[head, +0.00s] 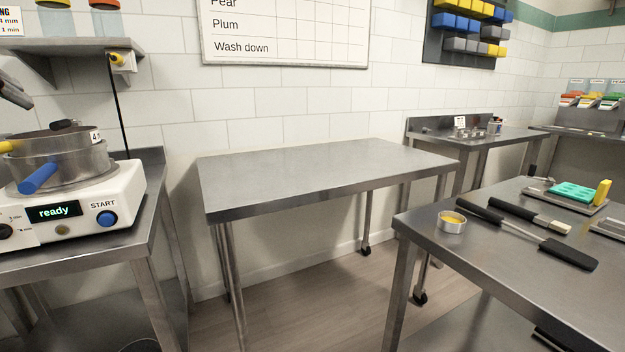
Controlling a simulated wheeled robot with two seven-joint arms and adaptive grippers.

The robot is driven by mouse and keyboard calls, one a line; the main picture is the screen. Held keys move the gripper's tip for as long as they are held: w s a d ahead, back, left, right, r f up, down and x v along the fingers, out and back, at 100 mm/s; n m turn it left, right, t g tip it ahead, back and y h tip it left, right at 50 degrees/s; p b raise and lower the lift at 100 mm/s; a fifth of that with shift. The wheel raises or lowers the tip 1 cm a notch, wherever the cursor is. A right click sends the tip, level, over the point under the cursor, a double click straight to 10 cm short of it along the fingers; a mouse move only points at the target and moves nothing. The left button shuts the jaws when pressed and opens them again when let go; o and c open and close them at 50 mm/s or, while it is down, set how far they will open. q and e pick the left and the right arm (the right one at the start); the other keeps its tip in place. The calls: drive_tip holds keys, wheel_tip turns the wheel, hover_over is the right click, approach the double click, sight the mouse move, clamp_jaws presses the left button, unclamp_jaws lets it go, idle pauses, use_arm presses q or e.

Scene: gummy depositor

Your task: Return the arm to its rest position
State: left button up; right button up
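A dark grey jointed part (15,92) juts in at the left edge, below the wall shelf and above the pots. It looks like the end of my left gripper, but it is cut off by the frame, so I cannot tell whether it is open or shut. It appears apart from the pot below it. My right gripper and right arm are not in view.
The middle steel table (320,170) is bare.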

use_arm(q)
drive_tip(key=w+d+f+n+g+h, duration=0.2)
drive_tip(key=w+d+f+n+h, duration=0.1)
drive_tip(key=w+d+f+h, duration=0.6)
drive_tip(key=w+d+f+n+g+h, duration=0.2)
drive_tip(key=w+d+f+n+h, duration=0.35)
drive_tip(key=d, duration=0.55)
drive_tip(key=w+a+f+n+t+y, duration=0.1)
drive_tip(key=w+f+n+t, duration=0.35)
drive_tip(key=f+n, duration=0.65)
drive_tip(key=w+a+f+n+t+y, duration=0.1)
drive_tip(key=w+f+n+t, duration=0.2)
drive_tip(key=f+n+t, duration=0.75)
drive_tip(key=s+f+n+g+y, duration=0.3)
drive_tip(key=f+n+g+y, duration=0.1)
drive_tip(key=f+n, duration=0.8)
drive_tip(key=s+f+n+g+y, duration=0.45)
drive_tip(key=f+n, duration=0.55)
drive_tip(key=f, duration=0.4)
drive_tip(key=s+d+f+n+g, duration=0.4)
drive_tip(key=s+d+f, duration=0.1)
drive_tip(key=s+f, duration=0.3)
drive_tip(key=s+d+f+n+g+h, duration=0.1)
drive_tip(key=s+d+f+n+g, duration=0.3)
drive_tip(key=s+f, duration=0.4)
drive_tip(key=shift+s+d+f+n, duration=0.25)
drive_tip(key=shift+s+d, duration=0.45)
drive_tip(key=shift+s, duration=0.5)
drive_tip(key=shift+a, duration=0.1)
